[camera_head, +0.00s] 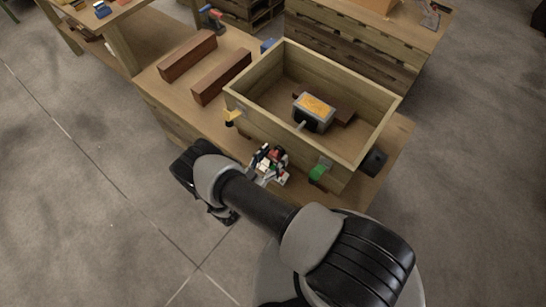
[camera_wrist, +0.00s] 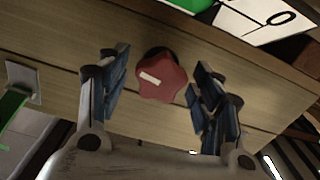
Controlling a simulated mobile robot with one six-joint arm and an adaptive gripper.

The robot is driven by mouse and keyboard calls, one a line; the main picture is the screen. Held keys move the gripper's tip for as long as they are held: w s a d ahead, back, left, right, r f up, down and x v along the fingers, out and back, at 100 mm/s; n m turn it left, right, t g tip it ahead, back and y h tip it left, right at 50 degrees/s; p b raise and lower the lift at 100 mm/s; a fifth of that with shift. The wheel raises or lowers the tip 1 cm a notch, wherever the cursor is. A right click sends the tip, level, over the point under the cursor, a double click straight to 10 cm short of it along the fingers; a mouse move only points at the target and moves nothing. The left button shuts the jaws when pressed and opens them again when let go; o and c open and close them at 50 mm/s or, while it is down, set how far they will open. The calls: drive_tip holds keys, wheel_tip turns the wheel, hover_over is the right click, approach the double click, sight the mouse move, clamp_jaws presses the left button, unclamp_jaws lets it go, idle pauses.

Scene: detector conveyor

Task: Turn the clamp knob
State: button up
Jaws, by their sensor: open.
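The clamp knob (camera_wrist: 162,79) is a red, lobed knob with a white mark on its face, seen in the wrist view against a wooden panel. My gripper (camera_wrist: 158,82) is open, with one blue-grey finger on each side of the knob. Gaps show between the fingers and the knob, and I cannot see any contact. In the head view my arm reaches toward the near side of an open wooden box (camera_head: 281,130), and I cannot make out the knob clearly there.
A grey device with a yellow top (camera_head: 314,106) sits inside the box. A green part (camera_head: 318,172) is on its near wall, and a yellow part (camera_head: 232,117) is near its left corner. Two brown blocks (camera_head: 188,56) lie on the bench to the left. Open floor lies at left.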

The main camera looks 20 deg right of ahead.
drive_tip(key=shift+c, duration=0.5)
drive_tip(key=c, duration=1)
drive_tip(key=shift+m, duration=0.3)
drive_tip(key=shift+m, duration=2.6)
drive_tip(key=o, duration=1.1)
